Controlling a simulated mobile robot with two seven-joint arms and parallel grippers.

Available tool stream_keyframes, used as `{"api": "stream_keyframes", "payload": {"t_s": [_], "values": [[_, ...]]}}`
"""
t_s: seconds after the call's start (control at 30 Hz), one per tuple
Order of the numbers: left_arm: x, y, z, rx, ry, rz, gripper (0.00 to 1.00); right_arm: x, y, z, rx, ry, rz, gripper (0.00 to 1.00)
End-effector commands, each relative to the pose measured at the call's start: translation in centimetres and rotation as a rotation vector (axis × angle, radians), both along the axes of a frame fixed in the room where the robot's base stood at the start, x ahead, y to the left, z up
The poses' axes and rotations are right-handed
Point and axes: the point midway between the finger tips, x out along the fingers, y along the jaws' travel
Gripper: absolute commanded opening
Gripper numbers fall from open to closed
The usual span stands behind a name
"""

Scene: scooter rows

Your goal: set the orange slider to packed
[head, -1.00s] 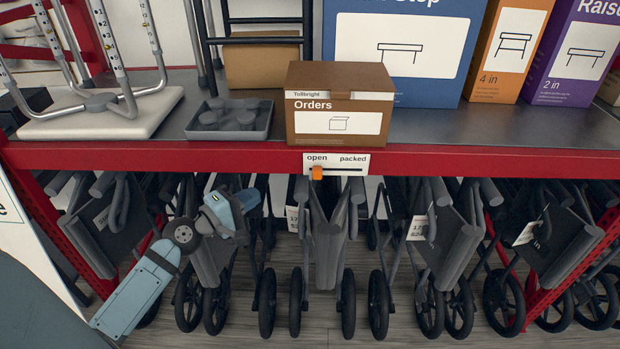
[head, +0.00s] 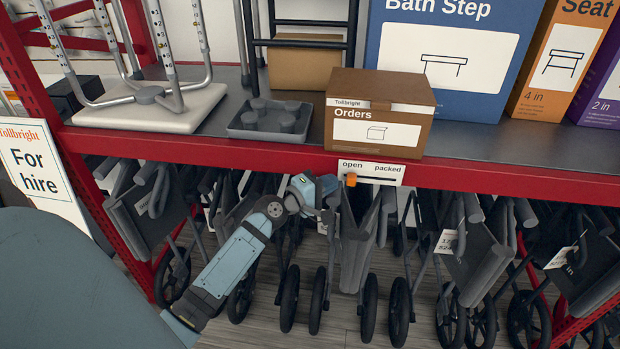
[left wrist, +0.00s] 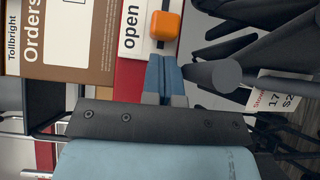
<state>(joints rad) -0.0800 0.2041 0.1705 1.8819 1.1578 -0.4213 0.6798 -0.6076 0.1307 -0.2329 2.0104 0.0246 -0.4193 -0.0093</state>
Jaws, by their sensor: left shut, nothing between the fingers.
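The orange slider (head: 351,180) is a small block on a white label plate (head: 388,174) fixed to the red shelf edge. It stands at the left end of its dark slot, under the word "open"; "packed" is at the right end. In the left wrist view the orange slider (left wrist: 165,26) shows large, just beyond my fingertips. My left gripper (head: 335,193) is just left of and below the slider. In the left wrist view my left gripper (left wrist: 164,60) has its blue fingers shut together with nothing between them, and looks slightly apart from the slider. My right gripper is not in view.
The brown Orders box (head: 378,110) stands on the shelf above the plate. A grey tray (head: 270,121) is to its left. A "For hire" sign (head: 36,172) stands at left.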

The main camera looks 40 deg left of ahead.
Motion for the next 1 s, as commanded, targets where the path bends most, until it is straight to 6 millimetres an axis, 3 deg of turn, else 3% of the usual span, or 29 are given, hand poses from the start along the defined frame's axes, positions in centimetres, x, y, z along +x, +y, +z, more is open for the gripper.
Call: {"api": "stream_keyframes", "payload": {"t_s": [0.2, 0.6, 0.8, 1.0], "values": [[0.8, -1.3, 0.0, -0.001, 0.000, 0.001, 0.00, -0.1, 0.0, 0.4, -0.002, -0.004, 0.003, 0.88], [1.1, -1.7, 0.1, -0.001, 0.000, 0.000, 0.00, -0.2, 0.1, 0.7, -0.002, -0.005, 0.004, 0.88], [3.3, -5.3, 0.5, -0.003, 0.000, -0.001, 0.00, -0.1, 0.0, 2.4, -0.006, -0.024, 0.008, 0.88], [5.3, -8.5, 0.2, -0.001, -0.001, 0.001, 0.00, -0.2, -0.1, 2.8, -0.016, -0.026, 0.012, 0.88]]}}
